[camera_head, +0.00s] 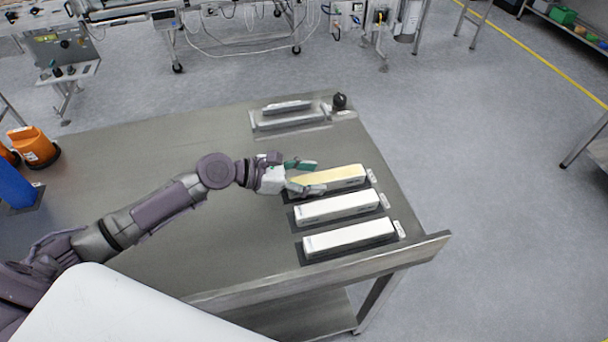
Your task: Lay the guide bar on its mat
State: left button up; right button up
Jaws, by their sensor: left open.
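Three long bars lie side by side on dark mats at the right end of the steel table (180,240). The farthest is a bar with a pale yellow top (345,174). The middle bar (338,206) and the nearest bar (350,238) are white. Which one is the guide bar I cannot tell for sure. My left gripper (317,177) is open, with its fingers at the left end of the yellow-topped bar. Whether they touch it I cannot tell. The mat under this bar is mostly hidden. My right gripper is not in view.
A shallow metal tray (260,128) with bar-like pieces stands at the table's back, with a black knob (340,101) beside it. Small white labels stand at the bars' right ends. Orange (36,147) and blue (14,186) containers stand far left. The table's middle is bare.

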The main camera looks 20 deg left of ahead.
pick_arm(q)
jog(key=b+v, duration=0.1)
jog(key=v, duration=1)
jog(key=shift+s+f, duration=0.1)
jog(key=shift+s+a+r, duration=0.2)
jog(key=shift+a+r, duration=0.1)
jog(key=shift+a, duration=0.05)
